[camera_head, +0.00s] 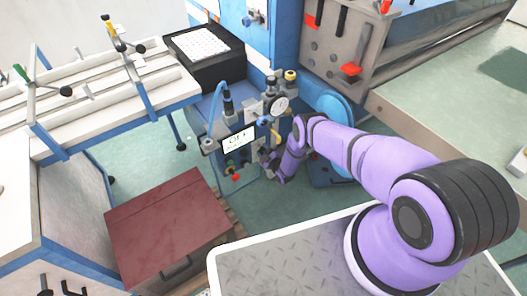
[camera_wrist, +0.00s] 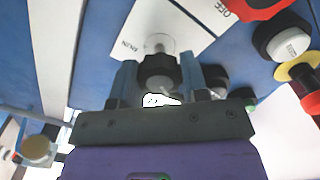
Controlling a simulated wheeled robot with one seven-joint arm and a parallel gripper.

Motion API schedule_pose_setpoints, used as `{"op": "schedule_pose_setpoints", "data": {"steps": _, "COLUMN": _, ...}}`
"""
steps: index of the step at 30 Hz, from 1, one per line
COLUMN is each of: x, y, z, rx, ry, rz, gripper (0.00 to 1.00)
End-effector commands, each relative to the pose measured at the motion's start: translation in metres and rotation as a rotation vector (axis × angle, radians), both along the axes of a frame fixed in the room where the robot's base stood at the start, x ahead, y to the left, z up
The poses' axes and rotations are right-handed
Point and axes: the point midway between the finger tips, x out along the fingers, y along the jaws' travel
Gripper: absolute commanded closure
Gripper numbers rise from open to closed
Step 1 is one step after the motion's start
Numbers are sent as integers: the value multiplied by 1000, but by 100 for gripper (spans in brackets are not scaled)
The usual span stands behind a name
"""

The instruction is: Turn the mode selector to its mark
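In the wrist view a dark round knob (camera_wrist: 158,70), which looks like the mode selector, sits on a white label plate (camera_wrist: 150,20) on a blue panel. Small lettering runs along the plate's left side, too blurred to read surely. My gripper (camera_wrist: 160,76) has its two fingers spread, one on each side of the knob; I cannot tell whether they touch it. The selector's mark cannot be made out.
In the wrist view, a red part (camera_wrist: 262,6), a white-capped button (camera_wrist: 288,40) and a red button with a yellow collar (camera_wrist: 304,80) lie right of the knob. In the head view a dark red box (camera_head: 165,225) stands at front left and a pressure gauge (camera_head: 280,105) above my gripper.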

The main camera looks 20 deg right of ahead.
Motion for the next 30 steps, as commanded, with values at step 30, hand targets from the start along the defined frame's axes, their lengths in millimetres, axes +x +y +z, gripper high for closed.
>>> {"op": "schedule_pose_setpoints", "data": {"steps": 30, "x": 0, "y": -1, "z": 0, "rx": 592, "ry": 194, "rz": -1, "gripper": 82}}
